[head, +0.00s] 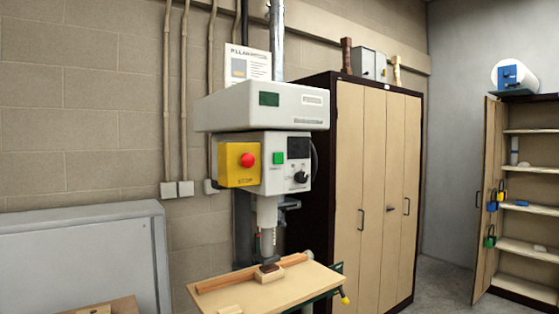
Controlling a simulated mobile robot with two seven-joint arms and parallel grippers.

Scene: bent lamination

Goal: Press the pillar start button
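The pillar machine (262,112) stands in the middle of the head view against the block wall. Its control face carries a green button (278,158), the likely start button, with a small label under it that I cannot read. To its left a red mushroom button (247,160) sits on a yellow stop box (238,178). A dark dial and panel are to the right of the green button. Neither of my grippers is in view, and nothing covers the green button.
A wooden work table (290,290) under the spindle holds a long wooden strip (225,284) and a small block. A tall wood-fronted cabinet (362,190) stands close on the right, a grey metal cabinet (80,258) on the left. Open shelves (528,205) are at far right.

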